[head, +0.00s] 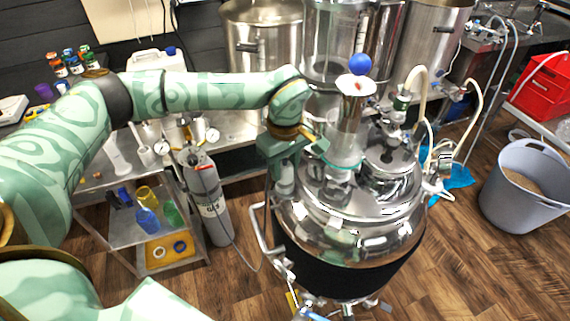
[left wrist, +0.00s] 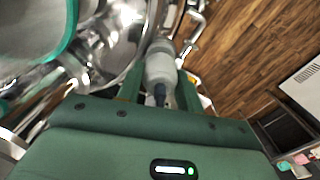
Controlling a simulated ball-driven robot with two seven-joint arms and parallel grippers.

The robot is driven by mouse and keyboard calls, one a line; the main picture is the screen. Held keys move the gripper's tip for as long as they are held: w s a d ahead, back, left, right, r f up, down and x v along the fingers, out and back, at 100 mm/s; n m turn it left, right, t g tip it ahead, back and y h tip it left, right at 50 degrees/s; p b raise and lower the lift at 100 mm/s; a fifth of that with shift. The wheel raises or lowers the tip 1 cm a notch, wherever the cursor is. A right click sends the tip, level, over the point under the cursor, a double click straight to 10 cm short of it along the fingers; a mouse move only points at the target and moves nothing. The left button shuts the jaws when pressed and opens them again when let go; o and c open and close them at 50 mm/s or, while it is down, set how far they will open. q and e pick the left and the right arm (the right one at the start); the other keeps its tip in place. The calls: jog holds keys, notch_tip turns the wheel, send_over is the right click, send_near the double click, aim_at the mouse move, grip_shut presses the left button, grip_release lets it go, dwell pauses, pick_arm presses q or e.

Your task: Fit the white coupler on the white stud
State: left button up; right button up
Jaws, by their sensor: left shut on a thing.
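My left gripper (head: 284,160) is at the left side of a shiny steel vessel (head: 335,235), above its rim. It is shut on a pale grey-white coupler (head: 284,180), which hangs below it. In the left wrist view, the coupler (left wrist: 160,62) sits between the two green fingers of my left gripper (left wrist: 160,85), with a dark end towards the palm. I cannot pick out the white stud with certainty; the gripper and coupler may hide it. My right gripper is not in view.
A gas cylinder (head: 203,190) and a cart (head: 120,232) stand left. A grey bucket (head: 525,187) stands right on open wooden floor.

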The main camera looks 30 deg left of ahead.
aim_at(285, 164)
pick_arm(q)
jog(key=shift+f, duration=0.55)
jog(key=o, duration=0.7)
notch_tip(285, 164, up, 11)
jog(key=p, duration=0.9)
jog(key=shift+r, duration=0.1)
